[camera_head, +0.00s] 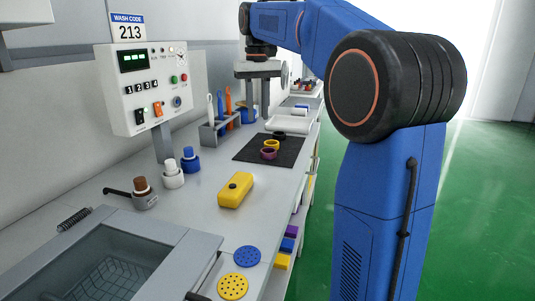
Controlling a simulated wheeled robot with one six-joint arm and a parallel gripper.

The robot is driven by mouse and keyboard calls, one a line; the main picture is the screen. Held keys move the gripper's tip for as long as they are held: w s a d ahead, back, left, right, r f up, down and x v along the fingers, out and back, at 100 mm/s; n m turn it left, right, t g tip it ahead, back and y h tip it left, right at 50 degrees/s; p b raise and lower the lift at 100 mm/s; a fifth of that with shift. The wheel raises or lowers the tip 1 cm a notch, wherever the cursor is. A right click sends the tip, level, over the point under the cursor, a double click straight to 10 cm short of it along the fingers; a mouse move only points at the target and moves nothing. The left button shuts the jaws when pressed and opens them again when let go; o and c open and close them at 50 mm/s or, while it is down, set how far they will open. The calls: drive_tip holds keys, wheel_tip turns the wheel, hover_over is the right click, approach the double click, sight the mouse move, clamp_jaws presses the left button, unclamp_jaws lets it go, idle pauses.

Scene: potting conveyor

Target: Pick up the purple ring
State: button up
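The purple ring (268,154) lies on a dark mat (250,151) on the bench, at the mat's front part. A yellow ring (271,143) lies just behind it and partly overlaps it in the picture. A black ring (279,134) lies farther back.
A control box (152,87) and a tool rack (215,131) stand along the wall side. A yellow block (236,190), bottles and a sink (95,265) are nearer. A white tray (290,121) lies beyond the mat. Green floor is free at right.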

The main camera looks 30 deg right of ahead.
hover_over(262, 151)
drive_tip(key=w, duration=0.1)
drive_tip(key=f, duration=0.6)
drive_tip(key=shift+a+f, duration=0.15)
drive_tip(key=shift+a, duration=0.15)
drive_tip(key=shift+s+d+f, duration=0.1)
drive_tip(key=shift+s+f, duration=0.05)
drive_tip(key=shift+f, duration=0.8)
drive_tip(key=shift+s+d+f, duration=0.1)
drive_tip(key=shift+s+f, duration=0.05)
drive_tip(key=shift+f, duration=0.75)
drive_tip(key=shift+s+d+f, duration=0.1)
drive_tip(key=shift+s+f, duration=0.05)
drive_tip(key=shift+f, duration=0.8)
clamp_jaws()
